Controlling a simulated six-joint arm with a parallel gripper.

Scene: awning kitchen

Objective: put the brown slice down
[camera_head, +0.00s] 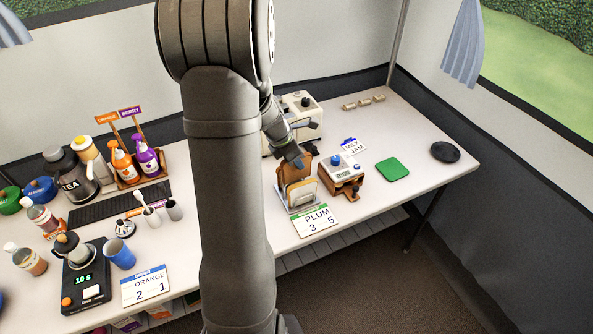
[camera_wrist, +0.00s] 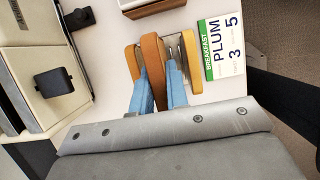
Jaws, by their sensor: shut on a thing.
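My gripper (camera_wrist: 161,80) is shut on a brown slice (camera_wrist: 154,62) in the wrist view, with the blue fingertips on either side of it. Another slice (camera_wrist: 131,62) shows left of the fingers and a golden slice (camera_wrist: 191,62) right of them. In the head view my gripper (camera_head: 291,156) is over the metal toast rack (camera_head: 298,209), where pale-faced slices (camera_head: 302,192) stand upright. Brown slice edges show just below the gripper. The foot of the held slice is hidden, so I cannot tell whether it touches the rack.
A PLUM card (camera_head: 315,220) lies in front of the rack. A cream toaster (camera_head: 302,117) stands behind, and a wooden stand with a white scale (camera_head: 344,168) is to the right. A green mat (camera_head: 392,169) and a black disc (camera_head: 445,152) lie farther right, with bare table around them.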

